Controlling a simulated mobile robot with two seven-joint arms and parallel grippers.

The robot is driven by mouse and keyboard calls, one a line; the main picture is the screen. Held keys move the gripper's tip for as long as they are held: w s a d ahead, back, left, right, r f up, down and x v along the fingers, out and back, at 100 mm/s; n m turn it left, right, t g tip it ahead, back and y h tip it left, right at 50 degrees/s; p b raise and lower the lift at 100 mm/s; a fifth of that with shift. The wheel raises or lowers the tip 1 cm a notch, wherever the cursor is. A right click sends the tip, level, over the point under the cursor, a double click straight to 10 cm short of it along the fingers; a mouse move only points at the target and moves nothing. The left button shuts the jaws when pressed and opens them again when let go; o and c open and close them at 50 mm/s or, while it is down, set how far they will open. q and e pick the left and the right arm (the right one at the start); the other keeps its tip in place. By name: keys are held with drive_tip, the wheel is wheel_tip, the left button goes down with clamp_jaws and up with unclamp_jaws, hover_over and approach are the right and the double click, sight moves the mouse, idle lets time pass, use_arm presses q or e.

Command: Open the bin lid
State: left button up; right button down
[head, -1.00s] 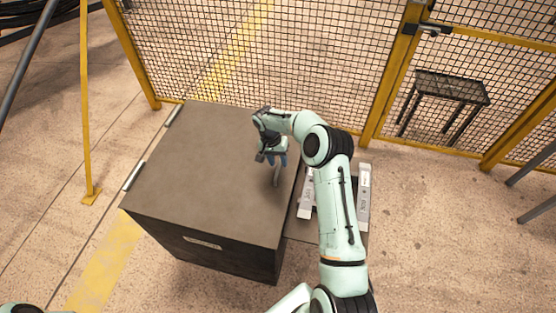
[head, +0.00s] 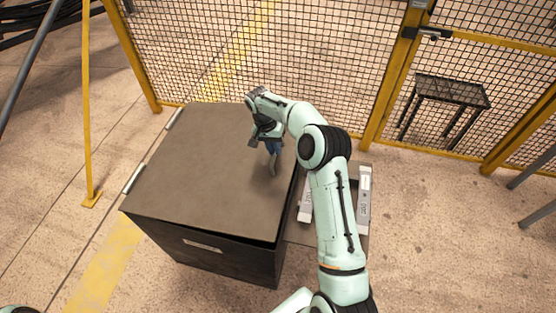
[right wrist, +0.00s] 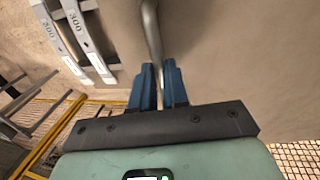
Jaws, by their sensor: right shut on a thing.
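The bin (head: 215,257) is a dark box with a flat brown-grey lid (head: 190,165) and hinges along its left edge. The lid's right edge is raised a little, with a dark gap between lid and box. A curved metal handle (head: 272,168) stands on the lid near that edge. My right gripper (head: 272,148) is shut on the handle. In the right wrist view the blue fingers (right wrist: 159,88) close around the handle bar (right wrist: 152,35).
A lower surface with grey labelled pieces (head: 364,195) lies right of the bin, partly behind my right arm. A yellow-framed mesh fence (head: 300,60) stands behind the bin. A small dark table (head: 452,92) is beyond it.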

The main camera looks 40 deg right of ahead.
drive_tip(key=w+a+r, duration=0.1)
drive_tip(key=w+r, duration=0.1)
drive_tip(key=r, duration=0.3)
drive_tip(key=w+a+r, duration=0.1)
drive_tip(key=a+r, duration=0.1)
drive_tip(key=r, duration=0.3)
drive_tip(key=shift+w+a+r, duration=0.25)
drive_tip(key=shift+w+r, duration=0.1)
drive_tip(key=shift+w, duration=0.05)
drive_tip(key=c, duration=1.1)
unclamp_jaws()
drive_tip(key=shift+w+a+f, duration=0.1)
drive_tip(key=shift+f, duration=0.05)
